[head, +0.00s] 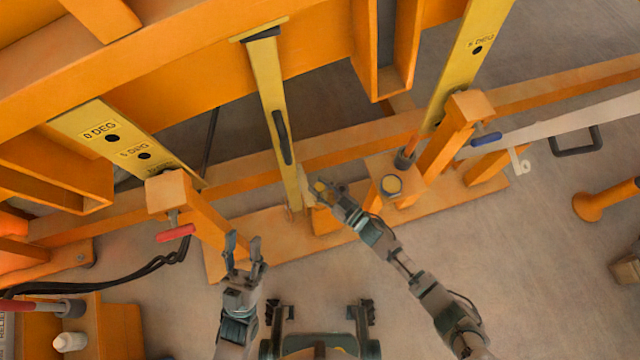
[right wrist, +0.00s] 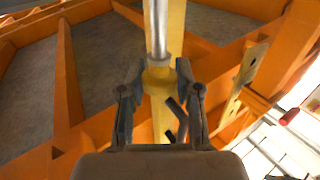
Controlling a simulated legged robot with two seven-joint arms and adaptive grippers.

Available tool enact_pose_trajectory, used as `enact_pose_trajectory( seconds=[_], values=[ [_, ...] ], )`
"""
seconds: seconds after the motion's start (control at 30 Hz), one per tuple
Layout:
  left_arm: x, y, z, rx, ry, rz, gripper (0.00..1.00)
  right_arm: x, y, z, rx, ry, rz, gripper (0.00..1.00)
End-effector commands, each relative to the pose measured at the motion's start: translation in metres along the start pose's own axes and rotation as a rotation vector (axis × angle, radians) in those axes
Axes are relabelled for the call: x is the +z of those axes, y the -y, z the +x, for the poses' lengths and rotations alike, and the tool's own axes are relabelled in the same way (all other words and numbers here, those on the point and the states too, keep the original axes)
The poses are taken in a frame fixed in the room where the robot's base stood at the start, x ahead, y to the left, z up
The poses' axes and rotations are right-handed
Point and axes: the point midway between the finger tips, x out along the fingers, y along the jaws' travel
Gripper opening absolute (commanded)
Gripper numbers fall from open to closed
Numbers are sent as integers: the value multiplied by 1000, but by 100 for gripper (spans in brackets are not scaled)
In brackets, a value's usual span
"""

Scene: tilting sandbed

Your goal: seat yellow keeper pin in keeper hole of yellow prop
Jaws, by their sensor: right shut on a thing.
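The yellow prop (head: 268,85) is a long bar with a black handle (head: 281,137), running from the orange frame down to the base beam. My right gripper (head: 322,188) is at its lower end, just right of it. In the right wrist view the fingers (right wrist: 160,88) are closed on a yellow piece (right wrist: 159,75) with a silver shank (right wrist: 157,28), which looks like the keeper pin. The shank runs out of the picture's top, in front of the prop (right wrist: 177,25). The keeper hole and the shank's tip cannot be made out. My left gripper (head: 245,248) is open and empty, left of the prop's foot.
Yellow bars marked in degrees stand left (head: 125,140) and right (head: 462,60). A red-handled pin (head: 176,233) and a blue-handled pin (head: 486,139) stick out of orange posts. A yellow-rimmed round holder (head: 391,185) sits right of my right gripper. Black hoses lie at the left.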

Motion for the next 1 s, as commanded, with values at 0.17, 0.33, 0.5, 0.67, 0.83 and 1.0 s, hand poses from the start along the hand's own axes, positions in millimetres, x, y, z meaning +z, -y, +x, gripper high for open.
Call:
enact_pose_trajectory(
  seconds=[0.17,0.33,0.5,0.67,0.83,1.0],
  values=[
    [4,1,-4,-2,6,-1,40,6,0,0,0,0,1,0],
    [7,1,-6,-3,11,-2,40,10,0,0,0,1,1,0],
    [11,2,-9,-4,16,-2,40,14,0,0,1,1,1,0],
    [14,2,-11,-6,21,-3,40,18,1,0,1,1,1,0],
    [17,3,-14,-7,26,-4,40,23,1,0,0,1,1,0],
    [20,3,-16,-8,31,-4,40,27,1,0,0,1,1,0]
  ],
)
